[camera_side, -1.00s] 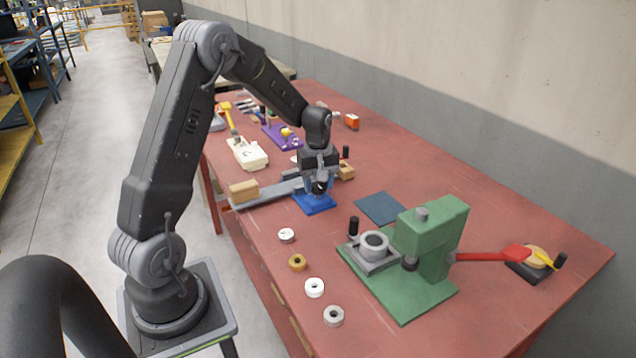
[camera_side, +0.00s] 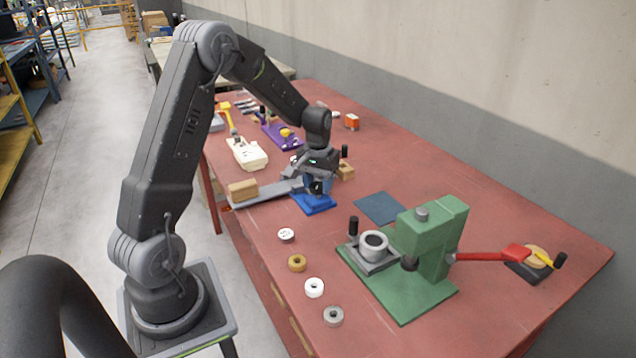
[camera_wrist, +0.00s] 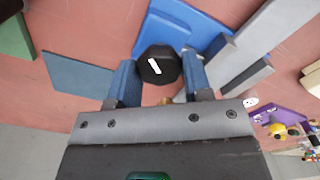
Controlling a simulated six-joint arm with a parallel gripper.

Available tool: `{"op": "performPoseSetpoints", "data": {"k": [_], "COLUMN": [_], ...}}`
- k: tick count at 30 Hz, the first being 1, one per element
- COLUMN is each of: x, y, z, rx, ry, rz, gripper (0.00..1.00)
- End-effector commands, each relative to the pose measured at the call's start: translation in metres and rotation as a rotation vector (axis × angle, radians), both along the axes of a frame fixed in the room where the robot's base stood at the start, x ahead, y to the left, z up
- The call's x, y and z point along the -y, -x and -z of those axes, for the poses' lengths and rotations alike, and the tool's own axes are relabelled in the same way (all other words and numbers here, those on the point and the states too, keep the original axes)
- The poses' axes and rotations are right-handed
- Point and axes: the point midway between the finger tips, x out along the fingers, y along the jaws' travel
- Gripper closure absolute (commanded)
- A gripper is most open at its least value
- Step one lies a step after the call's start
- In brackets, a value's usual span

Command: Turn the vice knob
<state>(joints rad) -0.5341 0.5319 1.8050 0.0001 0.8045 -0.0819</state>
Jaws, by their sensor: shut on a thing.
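The vice knob (camera_wrist: 160,66) is a dark, many-sided knob with a white mark on its face. In the wrist view it sits between the two blue fingers of my gripper (camera_wrist: 157,76), which is shut on it. The blue vice (camera_wrist: 197,27) lies just beyond the knob, and its base also shows in the side view (camera_side: 316,205). In the side view my gripper (camera_side: 316,188) points down over the vice and hides most of the knob.
A grey bar (camera_side: 262,194) with a wooden block (camera_side: 243,190) lies left of the vice. A green press (camera_side: 432,240) with a red lever stands to the right. Several rings, one a brown ring (camera_side: 297,263), lie near the front edge. A flat blue mat (camera_side: 380,208) lies between vice and press.

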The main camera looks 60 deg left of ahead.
Motion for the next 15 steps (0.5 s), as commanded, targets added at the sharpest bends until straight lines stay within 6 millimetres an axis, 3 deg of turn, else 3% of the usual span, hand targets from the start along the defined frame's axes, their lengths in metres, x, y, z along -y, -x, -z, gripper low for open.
{"op": "performPoseSetpoints", "data": {"k": [15], "x": [0.0004], "y": [-0.0001], "z": [-0.0004], "rx": [0.000], "ry": [0.000], "rz": [0.435], "gripper": [0.77]}}
